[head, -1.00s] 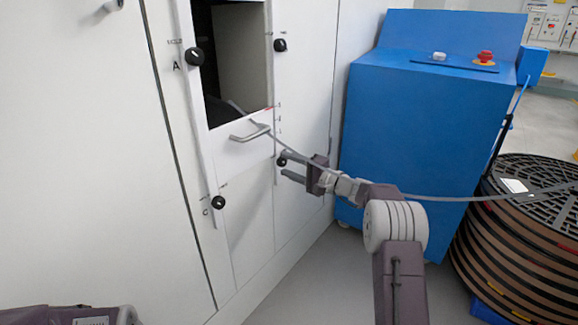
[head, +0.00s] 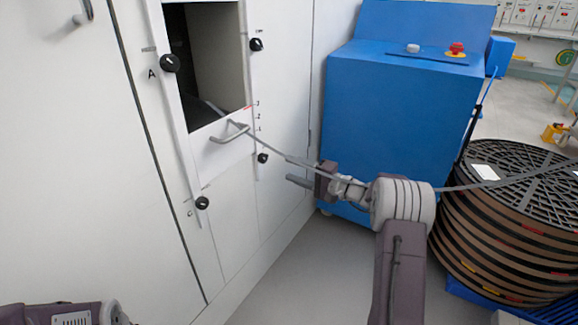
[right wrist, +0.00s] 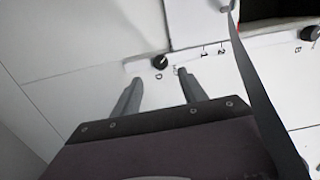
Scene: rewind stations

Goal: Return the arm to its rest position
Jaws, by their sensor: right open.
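My right gripper (head: 291,172) is open and empty in front of the white cabinet's lower panel, right of the lower right knob (head: 263,158). In the right wrist view, its two fingers (right wrist: 160,88) stand apart with only white panel between them, below the knob marked D (right wrist: 160,62). A grey strap (head: 457,188) runs from the cabinet opening past the metal handle (head: 230,133) to the reel stack. It passes close by the right wrist; the right wrist view shows it beside the gripper (right wrist: 250,85). Part of my left arm shows at bottom left; its gripper is out of view.
The white cabinet (head: 70,150) fills the left, with a dark opening above the handle. A blue cabinet (head: 400,110) with a red button (head: 457,47) stands behind my right arm. A stack of black reels (head: 500,225) stands at right. Grey floor (head: 300,270) is clear in front.

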